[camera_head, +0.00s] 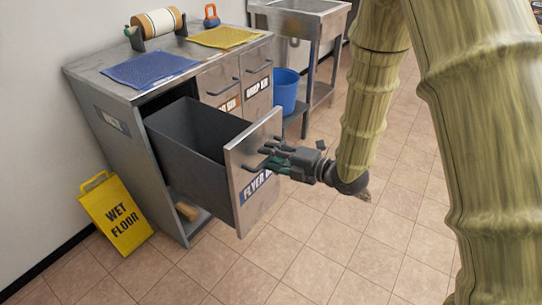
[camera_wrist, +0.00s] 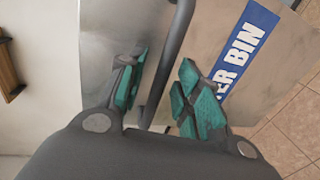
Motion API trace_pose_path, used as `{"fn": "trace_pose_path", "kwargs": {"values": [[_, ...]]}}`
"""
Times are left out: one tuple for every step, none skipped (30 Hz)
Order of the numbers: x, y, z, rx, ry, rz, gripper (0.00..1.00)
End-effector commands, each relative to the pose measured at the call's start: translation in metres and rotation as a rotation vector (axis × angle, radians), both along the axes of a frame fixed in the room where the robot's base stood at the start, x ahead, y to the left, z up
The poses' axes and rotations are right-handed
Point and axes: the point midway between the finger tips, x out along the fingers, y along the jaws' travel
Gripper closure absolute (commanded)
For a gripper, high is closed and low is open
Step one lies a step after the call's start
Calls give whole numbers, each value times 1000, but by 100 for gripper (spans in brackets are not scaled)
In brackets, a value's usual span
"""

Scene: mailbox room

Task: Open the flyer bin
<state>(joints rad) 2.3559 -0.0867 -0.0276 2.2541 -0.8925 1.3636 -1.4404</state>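The flyer bin (camera_head: 200,137) is a dark grey drawer-like bin pulled well out of the steel cabinet (camera_head: 113,128). Its metal front carries a blue label (camera_head: 257,184), partly hidden in the head view; in the wrist view the label (camera_wrist: 245,45) reads "ER BIN". My gripper (camera_head: 266,158) is at the front of the bin, at its handle. In the wrist view my gripper (camera_wrist: 158,100) has its green-padded fingers apart on either side of the dark bar handle (camera_wrist: 172,60). A gap shows between each finger and the bar.
Two closed bins (camera_head: 219,82) with handles sit right of the flyer bin. A yellow wet floor sign (camera_head: 117,214) leans at the cabinet's left. A blue bucket (camera_head: 286,91) stands under the sink table (camera_head: 308,20). The tiled floor (camera_head: 300,250) in front is clear.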

Motion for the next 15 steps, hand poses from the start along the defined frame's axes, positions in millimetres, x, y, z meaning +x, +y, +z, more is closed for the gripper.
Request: {"fn": "trace_pose_path", "kwargs": {"values": [[-2, -3, 1, 0, 0, -1, 66], [-4, -6, 2, 0, 0, -1, 66], [-7, -10, 3, -1, 0, -1, 66], [-10, -13, 4, -1, 0, -1, 66], [-13, -17, 5, 0, 1, -2, 66], [-17, -23, 6, 0, 0, -2, 66], [-20, -27, 7, 0, 0, -2, 66], [-24, -32, 8, 0, 1, -2, 66], [-28, -37, 10, -1, 1, -3, 66], [-32, -42, 11, 0, 0, -2, 66], [-35, -46, 12, 0, 0, -1, 66], [-39, -52, 14, 0, 0, -3, 66], [-43, -56, 15, 1, 1, -2, 66], [-46, -60, 16, 1, 1, -2, 66], [-49, -65, 17, 0, 0, -3, 66]]}}
